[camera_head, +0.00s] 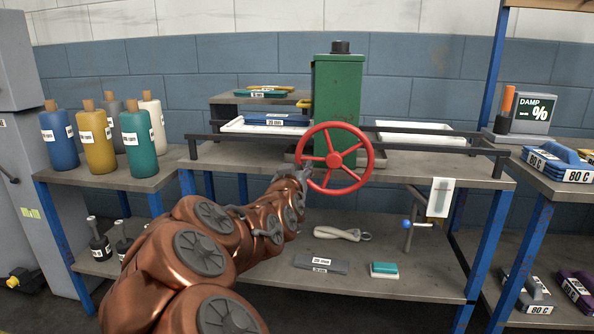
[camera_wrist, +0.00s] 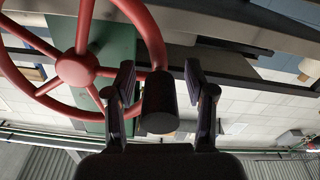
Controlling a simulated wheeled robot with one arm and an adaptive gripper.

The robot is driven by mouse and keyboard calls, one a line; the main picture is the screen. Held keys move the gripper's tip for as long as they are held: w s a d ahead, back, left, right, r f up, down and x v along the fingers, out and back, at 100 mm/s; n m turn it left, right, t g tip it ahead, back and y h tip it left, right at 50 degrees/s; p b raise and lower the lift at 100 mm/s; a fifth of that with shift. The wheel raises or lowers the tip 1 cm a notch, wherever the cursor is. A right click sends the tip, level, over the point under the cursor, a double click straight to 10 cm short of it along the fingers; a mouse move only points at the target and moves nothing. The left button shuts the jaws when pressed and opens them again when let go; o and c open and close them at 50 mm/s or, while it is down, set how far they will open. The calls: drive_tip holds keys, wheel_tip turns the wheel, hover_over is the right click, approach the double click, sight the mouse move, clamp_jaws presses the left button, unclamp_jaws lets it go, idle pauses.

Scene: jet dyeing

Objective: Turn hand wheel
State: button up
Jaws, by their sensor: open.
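The red hand wheel (camera_head: 334,160) with several spokes is mounted on the front of a green box (camera_head: 338,92). It also fills the left of the wrist view (camera_wrist: 76,69). My gripper (camera_head: 289,176) is at the wheel's left edge in the head view. In the wrist view my gripper (camera_wrist: 160,84) is open, with one finger on each side of a dark cylindrical handle (camera_wrist: 158,104) at the wheel's rim. Gaps show between the handle and both fingers. The handle is hard to make out in the head view.
A dark rail (camera_head: 440,142) runs along the bench front beside the wheel. White trays (camera_head: 418,132) lie behind it. Capped bottles (camera_head: 97,145) stand on the left bench. A lower shelf (camera_head: 350,282) holds small tools. A blue-knobbed lever (camera_head: 407,224) hangs below right.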

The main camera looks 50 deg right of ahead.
drive_tip(key=shift+c, duration=0.3)
clamp_jaws()
idle(0.5)
